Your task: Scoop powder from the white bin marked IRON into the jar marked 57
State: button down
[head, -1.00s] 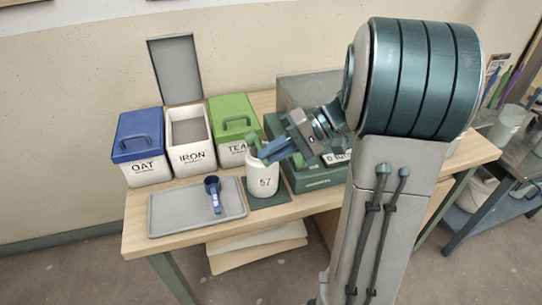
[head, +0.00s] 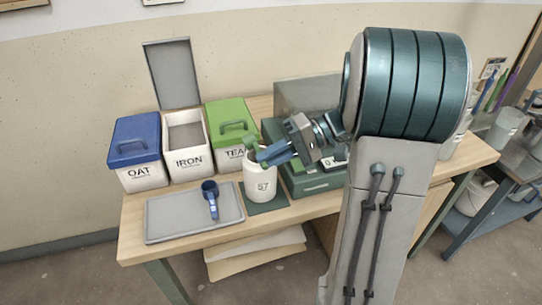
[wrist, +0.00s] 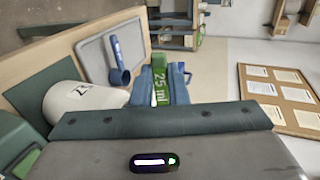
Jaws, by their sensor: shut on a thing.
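The white bin marked IRON (head: 189,160) stands open between two lidded bins, its grey lid (head: 172,73) raised behind it, with grey content inside. The white jar marked 57 (head: 262,187) stands upright on a dark green mat. My gripper (head: 270,153) is at the jar's top, shut on a green scoop. The scoop's green handle, marked 25 ml, shows between the blue fingers in the wrist view (wrist: 159,86). The scoop's bowl is mostly hidden; a little green (head: 251,142) shows at the jar's mouth. I cannot tell whether it holds powder.
A blue scoop (head: 211,198) lies on the grey tray (head: 168,226) at the front left. The OAT bin (head: 140,177) has a blue lid and the TEA-marked bin (head: 229,159) a green one. A green scale (head: 318,182) stands right of the jar, under my arm.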

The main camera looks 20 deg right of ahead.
jog(key=shift+r, duration=0.1)
notch_tip(320, 180, up, 5)
jog(key=h+p, duration=1)
jog(key=h, duration=0.3)
jog(key=shift+h, duration=0.4)
